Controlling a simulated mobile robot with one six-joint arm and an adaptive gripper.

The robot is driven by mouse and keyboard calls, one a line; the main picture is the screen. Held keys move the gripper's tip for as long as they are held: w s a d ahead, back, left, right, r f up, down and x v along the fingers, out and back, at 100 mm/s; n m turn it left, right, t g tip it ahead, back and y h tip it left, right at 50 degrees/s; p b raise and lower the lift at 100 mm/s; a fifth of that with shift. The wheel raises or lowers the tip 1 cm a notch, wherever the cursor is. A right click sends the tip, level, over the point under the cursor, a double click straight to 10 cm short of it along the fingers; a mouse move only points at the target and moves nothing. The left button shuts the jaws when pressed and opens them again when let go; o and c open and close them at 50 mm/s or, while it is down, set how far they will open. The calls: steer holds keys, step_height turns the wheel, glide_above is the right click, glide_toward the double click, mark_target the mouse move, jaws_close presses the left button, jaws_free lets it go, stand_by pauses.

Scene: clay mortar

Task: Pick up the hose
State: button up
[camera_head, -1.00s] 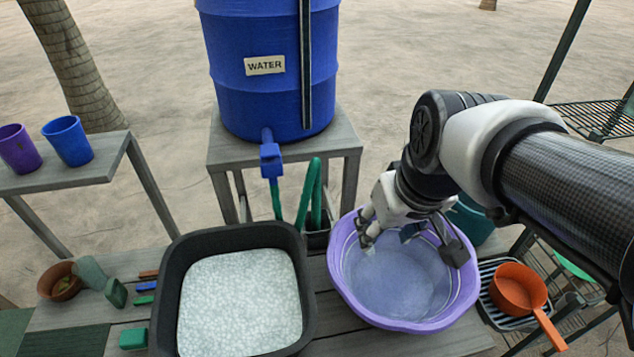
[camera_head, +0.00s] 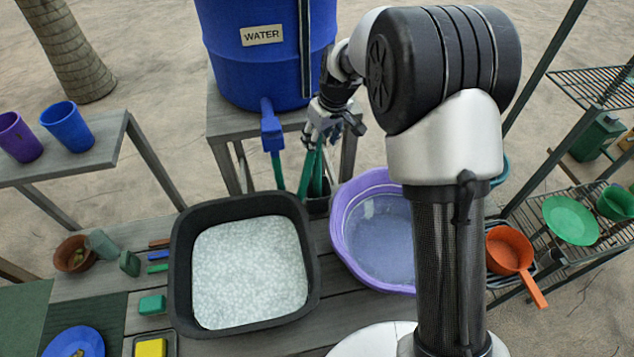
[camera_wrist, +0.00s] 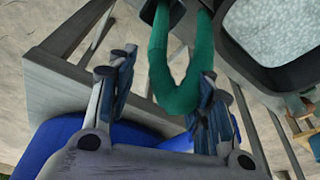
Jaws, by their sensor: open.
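The green hose (camera_head: 307,175) runs from the blue tap (camera_head: 271,132) of the water barrel and rises in a bend above a dark holder behind the work table. My gripper (camera_head: 318,128) is at the top of this bend in the head view, pointing down. In the wrist view the hose bend (camera_wrist: 172,95) shows as a U-shape between the two fingers of my gripper (camera_wrist: 166,68). The fingers stand apart on either side of it, and I see no clear grip on it. The hose's top is partly hidden by my gripper in the head view.
The blue water barrel (camera_head: 262,70) stands close behind my gripper on a grey stand (camera_head: 222,125). A black tub (camera_head: 186,262) of pale material and a purple basin (camera_head: 343,225) stand in front. An orange pan (camera_head: 508,250) is at right.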

mark_target(315, 157)
steer(key=b+x, duration=0.2)
steer(key=x, duration=0.8)
steer(key=shift+f, duration=0.1)
steer(key=x, duration=0.1)
steer(key=b+x, duration=0.1)
steer(key=x, duration=0.1)
steer(key=b+x, duration=0.1)
steer(key=x, duration=0.1)
steer(key=shift+s+d+f, duration=0.1)
steer(key=shift+d+f, duration=0.1)
steer(key=shift+d, duration=0.15)
steer(key=shift+r, duration=0.1)
steer(key=shift+c, duration=0.4)
steer(key=c, duration=0.9)
